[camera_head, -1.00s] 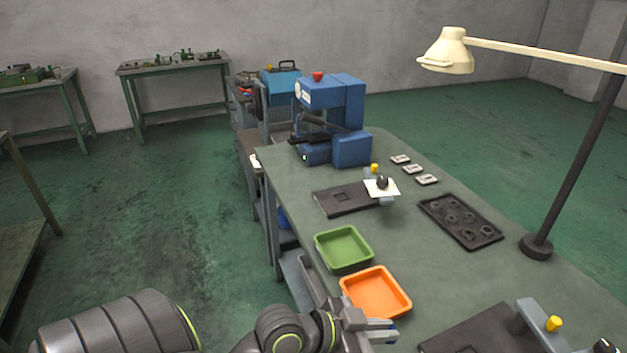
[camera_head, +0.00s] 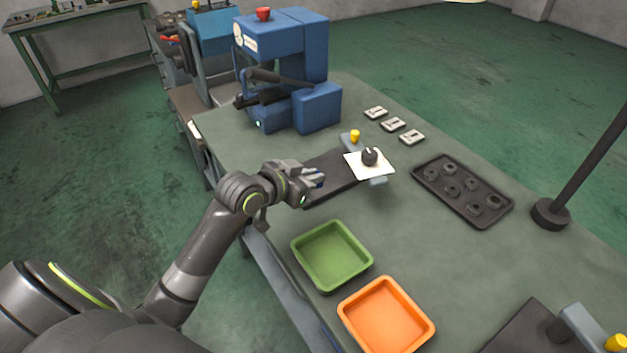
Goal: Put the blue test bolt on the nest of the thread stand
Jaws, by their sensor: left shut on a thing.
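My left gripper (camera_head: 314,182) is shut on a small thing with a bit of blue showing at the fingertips. It looks like the blue test bolt (camera_head: 318,183), mostly hidden by the fingers. The gripper is over the left part of a dark base plate (camera_head: 338,168). This plate belongs to a stand with a grey-blue bracket, a yellow knob (camera_head: 355,136) and a white card (camera_head: 384,171) with a dark round piece on it. A similar stand (camera_head: 583,330) is cut off at the lower right. I cannot tell which is the thread stand. My right gripper is out of view.
A blue machine (camera_head: 318,105) stands behind the gripper. A green tray (camera_head: 332,256) and an orange tray (camera_head: 386,317) lie in front. A dark tray of rings (camera_head: 420,178), several small plates (camera_head: 393,124) and a lamp base (camera_head: 550,213) are to the right. Bench between them is clear.

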